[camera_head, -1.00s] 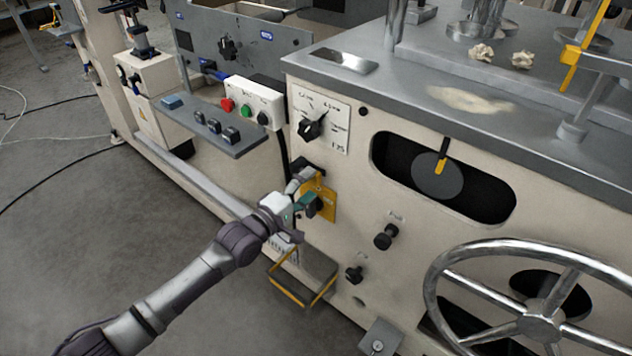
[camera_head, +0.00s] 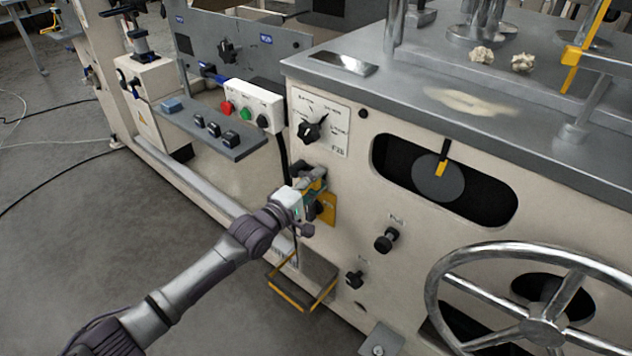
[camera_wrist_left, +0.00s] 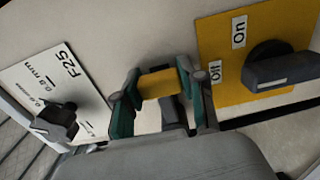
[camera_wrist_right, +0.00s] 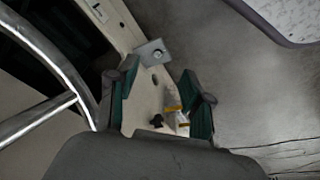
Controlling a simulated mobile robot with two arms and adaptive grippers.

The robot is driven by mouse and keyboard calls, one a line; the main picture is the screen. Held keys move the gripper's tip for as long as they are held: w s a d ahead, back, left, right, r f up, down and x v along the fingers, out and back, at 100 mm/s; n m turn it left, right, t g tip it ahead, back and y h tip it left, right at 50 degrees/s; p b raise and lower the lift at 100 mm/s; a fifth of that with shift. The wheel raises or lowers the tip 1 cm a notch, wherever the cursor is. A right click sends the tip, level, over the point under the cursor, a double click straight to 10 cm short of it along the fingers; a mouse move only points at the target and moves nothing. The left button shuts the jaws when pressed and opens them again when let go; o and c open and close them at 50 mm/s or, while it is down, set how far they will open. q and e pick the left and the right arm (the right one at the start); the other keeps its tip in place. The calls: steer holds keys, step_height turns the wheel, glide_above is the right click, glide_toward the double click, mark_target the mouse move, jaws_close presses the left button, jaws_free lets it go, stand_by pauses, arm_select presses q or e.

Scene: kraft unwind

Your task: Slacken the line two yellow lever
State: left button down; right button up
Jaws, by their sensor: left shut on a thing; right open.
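My left gripper (camera_head: 312,182) is at the machine's front, below the dial panel. In the left wrist view (camera_wrist_left: 160,92) its fingers are shut on a yellow lever end (camera_wrist_left: 158,83). The rest of that lever is mostly hidden by the fingers. Beside it is a yellow On/Off plate (camera_wrist_left: 222,60) with a black knob (camera_wrist_left: 282,70); this plate (camera_head: 328,210) is partly hidden in the head view. Another yellow-tipped lever (camera_head: 441,167) shows in the oval window. My right gripper (camera_wrist_right: 160,100) is open and empty, and outside the head view.
The dial panel (camera_head: 320,122) is just above the left gripper, with a black dial knob (camera_head: 310,131). Black knobs (camera_head: 386,239) stick out lower right. A large handwheel (camera_head: 540,325) stands at right. A yellow-edged step (camera_head: 305,280) juts out below.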

mark_target(320, 161)
arm_select(q)
steer(key=shift+r, duration=0.15)
arm_select(e)
steer(key=shift+f, duration=0.1)
arm_select(q)
steer(key=shift+r+n+p, duration=0.3)
steer(key=shift+n+p, duration=0.05)
steer(key=shift+n, duration=0.35)
steer(key=shift+a+r+n, duration=0.1)
steer(key=shift+r+n, duration=0.25)
steer(key=shift+n, duration=0.45)
steer(key=shift+w+a+r+n, duration=0.1)
steer(key=shift+r+n, duration=0.25)
steer(key=shift+n, duration=0.35)
steer(key=shift+w+a+r+n, duration=0.15)
steer(key=shift+r+n, duration=0.2)
steer(key=shift+n, duration=0.3)
steer(key=shift+w+a+r+n, duration=0.15)
steer(key=shift+r+n, duration=0.15)
steer(key=shift+n, duration=0.35)
arm_select(e)
steer(key=shift+x, duration=0.85)
steer(key=shift+s, duration=0.15)
arm_select(q)
steer(key=c, duration=0.6)
jaws_free()
steer(key=shift+c, duration=0.2)
steer(key=shift+s, duration=0.1)
